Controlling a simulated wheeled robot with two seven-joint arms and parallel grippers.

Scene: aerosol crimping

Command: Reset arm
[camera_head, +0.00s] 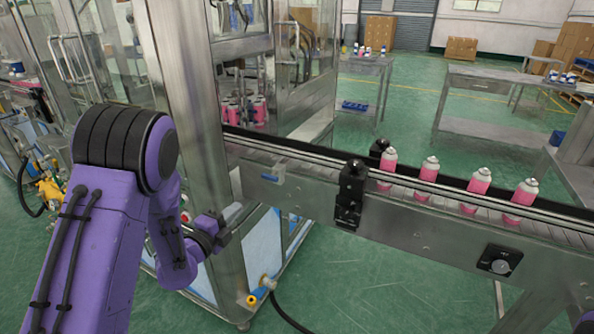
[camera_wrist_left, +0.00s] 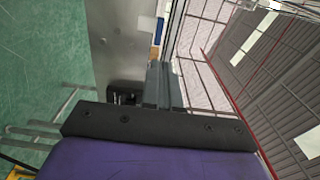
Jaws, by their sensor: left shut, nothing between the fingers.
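My left arm, purple with black bands, comes in from the left in the head view. My left gripper (camera_head: 226,226) is in front of the machine's steel corner post, just left of the conveyor's near end. Its fingers are shut and empty. In the left wrist view the closed grey fingers (camera_wrist_left: 162,88) point up the picture beside a steel surface. My right gripper is not in view.
A conveyor (camera_head: 425,224) runs to the right, carrying several pink cans (camera_head: 477,182) with white tops. A black sensor block (camera_head: 350,190) stands on its near rail. A glass-walled steel machine (camera_head: 190,120) stands close by. Grey tables (camera_head: 490,82) stand behind. Green floor is open between.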

